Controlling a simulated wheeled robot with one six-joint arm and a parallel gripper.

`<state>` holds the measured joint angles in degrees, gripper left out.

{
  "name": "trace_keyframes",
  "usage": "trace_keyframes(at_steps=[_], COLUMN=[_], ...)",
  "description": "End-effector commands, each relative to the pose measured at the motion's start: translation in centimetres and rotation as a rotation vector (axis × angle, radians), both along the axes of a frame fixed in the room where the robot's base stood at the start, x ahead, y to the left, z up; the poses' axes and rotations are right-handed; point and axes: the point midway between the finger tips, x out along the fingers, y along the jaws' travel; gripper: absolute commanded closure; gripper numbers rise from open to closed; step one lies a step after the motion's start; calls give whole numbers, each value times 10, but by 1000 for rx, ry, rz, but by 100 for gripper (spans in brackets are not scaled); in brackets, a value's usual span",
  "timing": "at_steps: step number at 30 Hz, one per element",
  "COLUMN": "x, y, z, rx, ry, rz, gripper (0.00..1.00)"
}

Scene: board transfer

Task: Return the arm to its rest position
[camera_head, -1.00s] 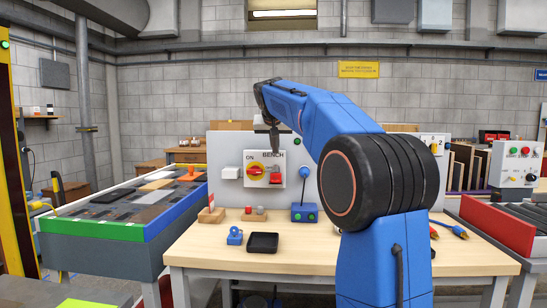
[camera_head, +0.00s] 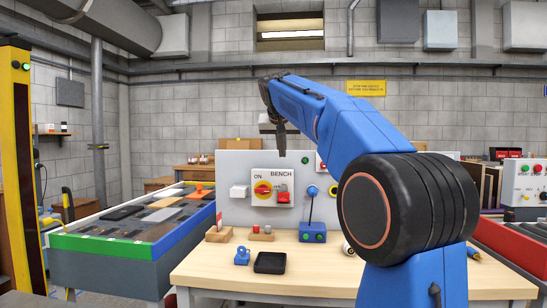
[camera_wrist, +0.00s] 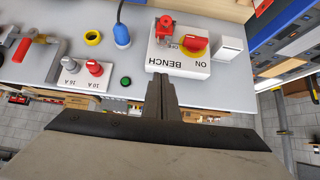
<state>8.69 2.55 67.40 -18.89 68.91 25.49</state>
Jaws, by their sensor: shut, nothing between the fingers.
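My blue arm rises at the right of the head view and bends over the bench. My gripper (camera_head: 282,152) points down in front of the grey panel, above the switch box. It is shut and empty. In the wrist view the closed fingers (camera_wrist: 162,82) show at the centre, near the edge of the switch box (camera_wrist: 180,65) marked BENCH. That switch box also shows in the head view (camera_head: 284,202), with a red and yellow rotary switch (camera_head: 263,189) and a red padlock-like piece (camera_head: 284,197).
A sorting table (camera_head: 100,250) with a green and blue rim stands at the left.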

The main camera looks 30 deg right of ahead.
Motion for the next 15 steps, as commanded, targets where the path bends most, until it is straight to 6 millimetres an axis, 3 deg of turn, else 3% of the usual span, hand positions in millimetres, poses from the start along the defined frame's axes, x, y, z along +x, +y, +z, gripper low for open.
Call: trace_keyframes(at_steps=[8, 11, 15], x=[-5, -20, -58], y=[3, 12, 35], z=[-3, -12, -41], rx=[1, 2, 11], ry=[5, 20, 63], rz=[8, 33, 94], gripper=[100, 100, 100])
